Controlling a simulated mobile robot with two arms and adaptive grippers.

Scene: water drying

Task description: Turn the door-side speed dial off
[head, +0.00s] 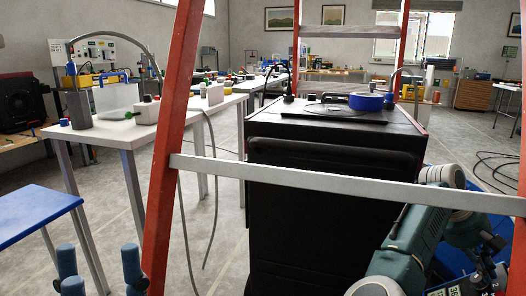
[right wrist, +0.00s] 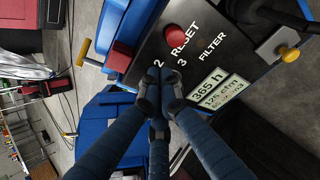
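A dark control panel (right wrist: 205,40) on a blue machine fills the upper right wrist view, with white figures 2 and 3, RESET and FILTER. The blue fingers of my right gripper (right wrist: 158,100) come together at the panel, right beside the 2 and 3. The fingertips cover the spot by these figures, so no dial face or pointer shows, and I cannot tell whether they hold a dial. In the head view the panel's label (head: 498,277) shows at the lower right corner, below my right arm. My left gripper (head: 98,262) is at the lower left, fingers spread and empty.
A red ladder (head: 167,150) with grey rungs stands close in front. A black cabinet (head: 330,215) is behind it, carrying a blue roll (head: 366,101). White benches (head: 105,137) and a blue table (head: 35,210) are left.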

